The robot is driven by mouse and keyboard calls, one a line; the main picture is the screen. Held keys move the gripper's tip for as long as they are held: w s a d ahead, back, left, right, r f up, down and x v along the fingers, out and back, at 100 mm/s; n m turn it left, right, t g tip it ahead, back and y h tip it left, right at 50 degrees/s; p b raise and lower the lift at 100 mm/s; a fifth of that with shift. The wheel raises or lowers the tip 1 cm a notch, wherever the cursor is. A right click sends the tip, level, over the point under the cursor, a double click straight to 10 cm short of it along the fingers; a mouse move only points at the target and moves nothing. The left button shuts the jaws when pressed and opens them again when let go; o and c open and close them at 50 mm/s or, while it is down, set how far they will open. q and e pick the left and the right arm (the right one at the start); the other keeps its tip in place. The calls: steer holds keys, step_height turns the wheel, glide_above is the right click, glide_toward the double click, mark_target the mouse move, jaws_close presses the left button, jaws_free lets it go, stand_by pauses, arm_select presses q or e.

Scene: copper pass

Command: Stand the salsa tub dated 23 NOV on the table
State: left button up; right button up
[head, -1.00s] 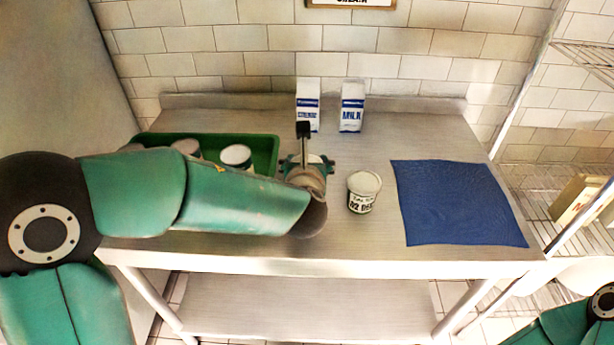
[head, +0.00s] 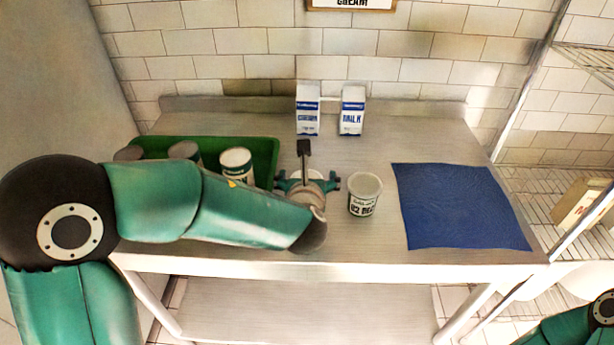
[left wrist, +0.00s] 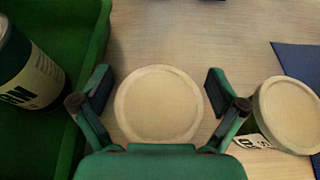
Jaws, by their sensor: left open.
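My left gripper (head: 307,184) is open over the table (head: 230,250), between the green tray and a white tub. In the left wrist view, its open fingers (left wrist: 160,98) are on either side of a round pale lid of a tub (left wrist: 159,104). That tub's label is hidden, and my gripper covers most of it in the head view. A second white tub (head: 364,196) stands upright just right of the gripper; its label seems to read 02 DEC. It also shows in the left wrist view (left wrist: 288,113). My right gripper is out of view.
A green tray (head: 268,142) with several cans stands at the left, partly behind my arm. A cream carton (head: 308,108) and a milk carton (head: 352,110) stand at the back. A blue mat (head: 460,205) lies flat and empty at the right. A wire shelf is beyond it.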

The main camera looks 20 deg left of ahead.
arm_select(q)
steer(key=v, duration=1.2)
steer(key=shift+p, duration=0.45)
